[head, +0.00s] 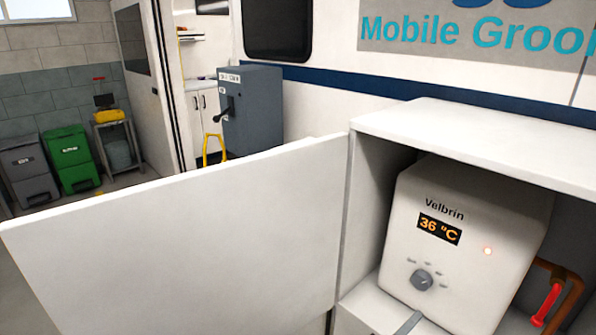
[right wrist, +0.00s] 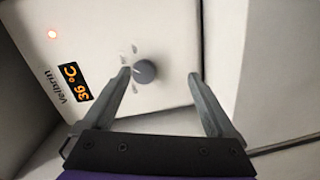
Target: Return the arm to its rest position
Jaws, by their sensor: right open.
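The white Velbrin heater (head: 465,225) sits inside an open white cabinet and its display reads 36 °C. Its grey round knob (head: 421,280) is on the lower front, and a small red-orange light glows at the right. In the right wrist view, the knob (right wrist: 144,71) shows between the fingertips of my right gripper (right wrist: 160,75), which is open with nothing held. How far the fingertips are from the knob is hard to tell. In the head view only a grey finger tip (head: 409,322) shows at the bottom edge, below the knob. My left gripper is not in view.
The open white cabinet door (head: 190,245) spreads across the lower left. The cabinet top (head: 480,140) overhangs the heater. A pipe with a red handle (head: 547,304) is at the heater's right. A grey lever box (head: 250,110) and several bins stand farther back.

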